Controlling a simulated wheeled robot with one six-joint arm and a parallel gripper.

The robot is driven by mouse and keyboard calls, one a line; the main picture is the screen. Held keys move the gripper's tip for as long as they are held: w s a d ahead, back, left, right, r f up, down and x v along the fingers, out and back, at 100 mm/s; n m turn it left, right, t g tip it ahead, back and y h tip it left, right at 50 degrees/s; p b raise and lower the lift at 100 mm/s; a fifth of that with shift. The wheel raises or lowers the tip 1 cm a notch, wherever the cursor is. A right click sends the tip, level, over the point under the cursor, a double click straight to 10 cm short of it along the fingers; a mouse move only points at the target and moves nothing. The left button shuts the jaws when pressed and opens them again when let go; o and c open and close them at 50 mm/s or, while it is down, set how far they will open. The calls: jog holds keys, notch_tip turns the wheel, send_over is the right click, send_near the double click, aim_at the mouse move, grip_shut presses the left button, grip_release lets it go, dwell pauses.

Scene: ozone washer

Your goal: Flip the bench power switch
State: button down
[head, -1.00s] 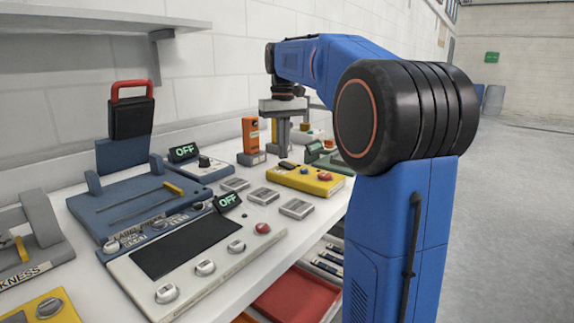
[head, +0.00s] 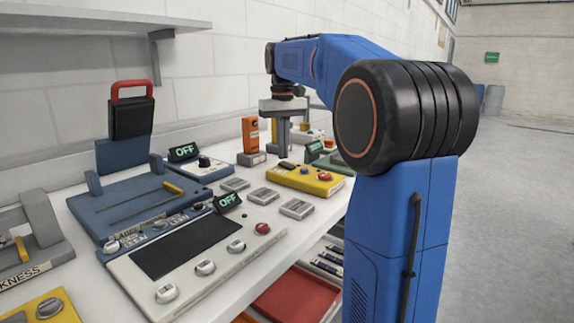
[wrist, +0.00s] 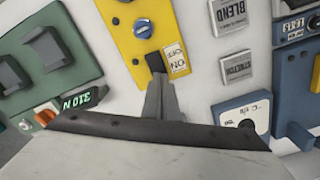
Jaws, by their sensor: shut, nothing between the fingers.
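A yellow control box (head: 306,180) sits on the bench, with a black rocker switch (head: 287,165), a blue knob and a red button on top. In the wrist view the black switch (wrist: 155,62) is beside a white ON/OFF label (wrist: 176,60) on the yellow box (wrist: 118,25). My gripper (head: 283,152) points down over the switch end of the box. Its fingers (wrist: 160,80) are shut and empty, with the tips right at the switch. They partly hide it, and I cannot tell whether they touch it or which way it is set.
A blue label printer (head: 130,215) and a white panel (head: 195,255) with OFF displays stand nearer on the bench. Small grey blocks (head: 297,208) lie beside the yellow box. An orange device (head: 250,135) and a green device (head: 318,155) stand close around my gripper.

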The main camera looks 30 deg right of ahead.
aim_at(283, 162)
jog(key=shift+f, duration=0.75)
dwell(0.8)
notch_tip(283, 162, up, 7)
dwell(1.0)
